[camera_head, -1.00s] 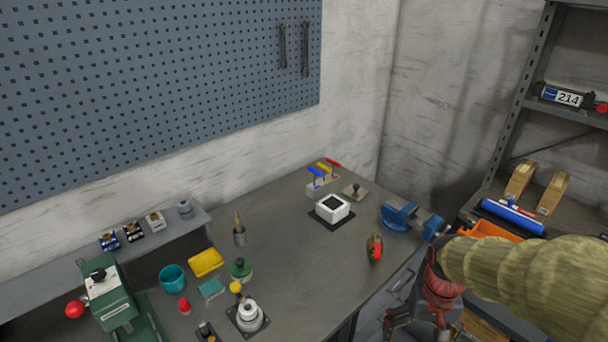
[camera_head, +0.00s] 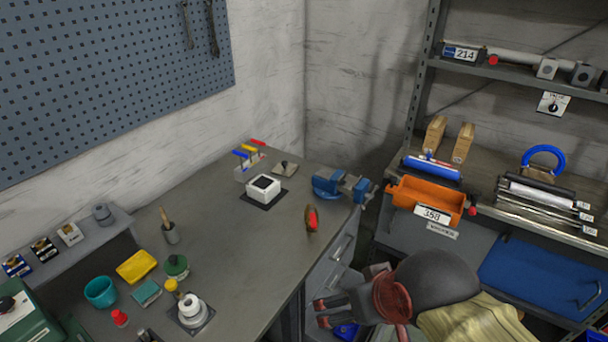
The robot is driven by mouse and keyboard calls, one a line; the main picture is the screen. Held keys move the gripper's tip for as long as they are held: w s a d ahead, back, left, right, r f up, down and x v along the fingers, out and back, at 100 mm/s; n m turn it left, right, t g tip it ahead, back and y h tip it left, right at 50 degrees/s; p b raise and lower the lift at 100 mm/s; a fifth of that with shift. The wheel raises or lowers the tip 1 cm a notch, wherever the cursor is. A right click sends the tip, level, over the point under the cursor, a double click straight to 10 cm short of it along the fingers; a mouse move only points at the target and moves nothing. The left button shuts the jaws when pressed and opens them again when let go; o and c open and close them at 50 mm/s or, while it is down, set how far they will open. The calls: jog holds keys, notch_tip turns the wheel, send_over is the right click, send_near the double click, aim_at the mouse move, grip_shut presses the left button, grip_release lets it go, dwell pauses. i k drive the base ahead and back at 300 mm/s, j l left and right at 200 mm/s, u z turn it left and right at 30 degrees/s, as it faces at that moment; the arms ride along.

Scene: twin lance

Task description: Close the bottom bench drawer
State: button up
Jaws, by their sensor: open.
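The bench drawers (camera_head: 329,262) are under the right end of the grey workbench, with pale fronts and bar handles. The upper fronts look flush with the bench. Lower down, a pale surface with a blue item (camera_head: 345,331) shows beneath my gripper; it looks like an open bottom drawer, but my gripper and arm hide most of it. My gripper (camera_head: 320,313) is open and empty, its dark, red-tipped fingers pointing left, in front of the lower drawers. I cannot tell whether it touches the drawer.
The workbench (camera_head: 255,258) carries a blue vise (camera_head: 340,187) at its right corner, a red-marked tool (camera_head: 311,217) near the edge and several small items. A shelf rack on the right holds an orange bin (camera_head: 428,200) and, lower, a blue case (camera_head: 540,275).

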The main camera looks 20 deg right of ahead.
aim_at(353, 277)
jog(key=k+l, duration=0.1)
jog(key=l, duration=0.35)
jog(key=k+l, duration=0.1)
jog(key=l, duration=0.4)
jog(key=k+l+z, duration=0.1)
jog(key=l, duration=0.35)
